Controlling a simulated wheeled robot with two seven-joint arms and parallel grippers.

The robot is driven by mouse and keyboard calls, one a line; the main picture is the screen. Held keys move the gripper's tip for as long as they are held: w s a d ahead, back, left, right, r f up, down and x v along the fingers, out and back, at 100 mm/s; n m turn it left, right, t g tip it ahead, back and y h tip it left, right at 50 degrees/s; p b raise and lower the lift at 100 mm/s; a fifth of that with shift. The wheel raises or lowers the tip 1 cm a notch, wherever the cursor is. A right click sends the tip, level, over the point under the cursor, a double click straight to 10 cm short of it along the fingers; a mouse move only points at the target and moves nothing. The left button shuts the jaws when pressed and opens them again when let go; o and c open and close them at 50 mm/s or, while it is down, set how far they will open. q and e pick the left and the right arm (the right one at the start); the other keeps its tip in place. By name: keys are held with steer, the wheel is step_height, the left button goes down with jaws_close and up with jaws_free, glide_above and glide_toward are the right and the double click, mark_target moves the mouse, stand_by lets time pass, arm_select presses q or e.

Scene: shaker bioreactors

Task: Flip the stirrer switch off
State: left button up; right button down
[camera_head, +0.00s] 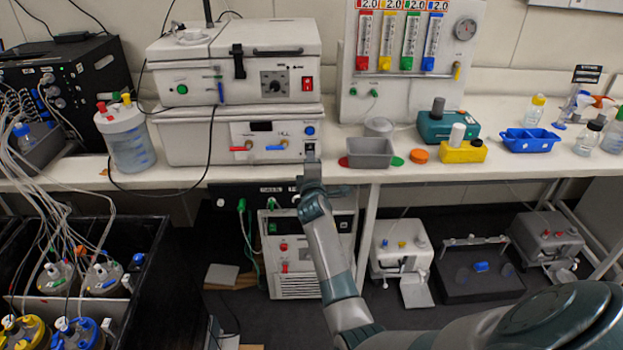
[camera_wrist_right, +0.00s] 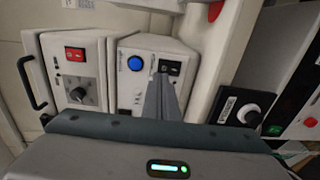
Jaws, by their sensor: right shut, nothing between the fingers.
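A small black rocker switch (camera_wrist_right: 170,67) sits on the front of the lower white box (camera_head: 187,146), beside a round blue button (camera_wrist_right: 135,63). I cannot read a label that names it as the stirrer switch. My right gripper (camera_head: 310,158) reaches up to this box's right front corner. In the wrist view its fingers (camera_wrist_right: 164,78) are shut and empty, with the tips at or just in front of the black switch. Whether they touch it I cannot tell. The fingers hide the switch's lower surroundings. My left gripper is not in view.
The upper white box (camera_head: 190,68) carries a red rocker switch (camera_head: 307,83) and a black knob (camera_head: 274,85). A grey tray (camera_head: 370,153) stands close to the right of my gripper. Below the bench is a panel with a knob (camera_wrist_right: 248,113) and a green switch (camera_wrist_right: 274,130).

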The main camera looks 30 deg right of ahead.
steer(key=b+v, duration=0.1)
steer(key=v, duration=0.7)
steer(key=shift+s+a, duration=0.25)
steer(key=shift+s, duration=0.05)
stand_by(0.4)
